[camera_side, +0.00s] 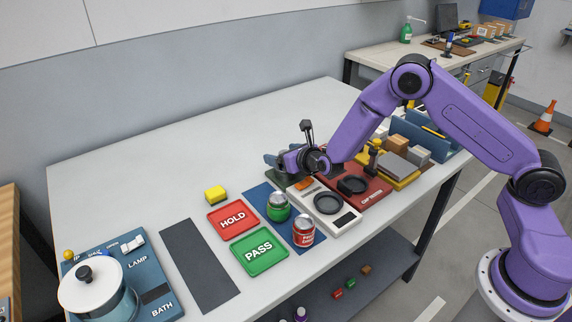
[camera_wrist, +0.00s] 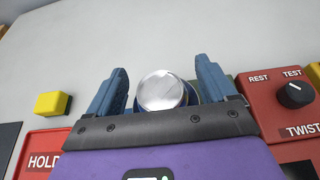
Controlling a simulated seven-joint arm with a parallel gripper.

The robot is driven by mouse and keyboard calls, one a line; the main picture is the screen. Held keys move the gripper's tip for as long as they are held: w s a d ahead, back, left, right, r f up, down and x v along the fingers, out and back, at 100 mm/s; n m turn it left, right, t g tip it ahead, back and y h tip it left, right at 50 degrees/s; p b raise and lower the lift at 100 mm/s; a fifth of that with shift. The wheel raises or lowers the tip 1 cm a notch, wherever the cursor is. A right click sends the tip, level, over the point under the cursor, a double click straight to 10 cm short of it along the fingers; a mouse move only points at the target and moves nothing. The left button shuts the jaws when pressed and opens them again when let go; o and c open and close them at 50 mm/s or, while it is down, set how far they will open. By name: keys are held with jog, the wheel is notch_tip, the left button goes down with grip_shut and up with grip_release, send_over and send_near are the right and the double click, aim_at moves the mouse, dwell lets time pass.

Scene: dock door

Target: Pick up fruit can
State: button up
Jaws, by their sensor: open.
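My gripper (camera_side: 272,158) is open over the table's middle. In the wrist view, my gripper (camera_wrist: 160,85) has its two blue fingers apart, with a round silver-topped can (camera_wrist: 162,91) between them. This can's side is mostly hidden, with dark blue showing around the lid; I cannot read any label or tell whether it is the fruit can. I cannot make this can out in the side view. There, a green can (camera_side: 278,208) and a red can (camera_side: 303,232) stand upright in front of my gripper. The red can's label is too small to read.
A yellow block (camera_side: 215,193) and red HOLD (camera_side: 233,218) and green PASS (camera_side: 259,251) pads lie left of the cans. A white device (camera_side: 335,220) and red knob box (camera_wrist: 285,98) stand right. The back of the table (camera_side: 220,140) is clear.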

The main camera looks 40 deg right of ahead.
jog(key=shift+w+f, duration=0.1)
jog(key=shift+w, duration=0.15)
jog(key=c, duration=1.3)
jog(key=shift+o, duration=0.2)
jog(key=shift+r, duration=0.2)
